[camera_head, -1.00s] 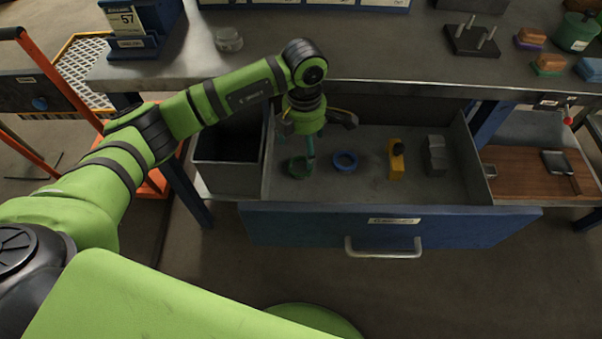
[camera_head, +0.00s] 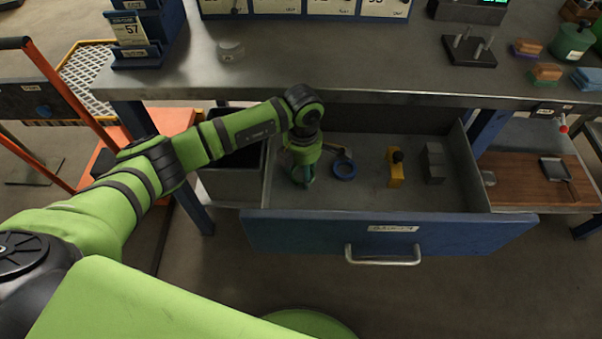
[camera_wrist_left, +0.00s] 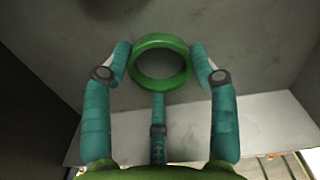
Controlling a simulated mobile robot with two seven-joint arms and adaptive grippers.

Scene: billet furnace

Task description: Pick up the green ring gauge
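The green ring gauge (camera_wrist_left: 160,41) lies on the grey drawer floor in the left wrist view, its hole facing the camera. My left gripper (camera_wrist_left: 160,52) has its two teal side fingers spread on either side of the ring, with the fingertips very close to its rim. I cannot tell whether they touch it. A third finger comes up from below, just short of the ring. In the head view my left gripper (camera_head: 302,178) is low in the left part of the open drawer and mostly hides the ring. My right gripper is not in view.
In the open drawer (camera_head: 390,230), a blue ring (camera_head: 344,172) lies just right of the gripper. A yellow block (camera_head: 395,175) and grey stepped blocks (camera_head: 433,163) stand farther right. The workbench (camera_head: 330,60) edge overhangs the drawer's back.

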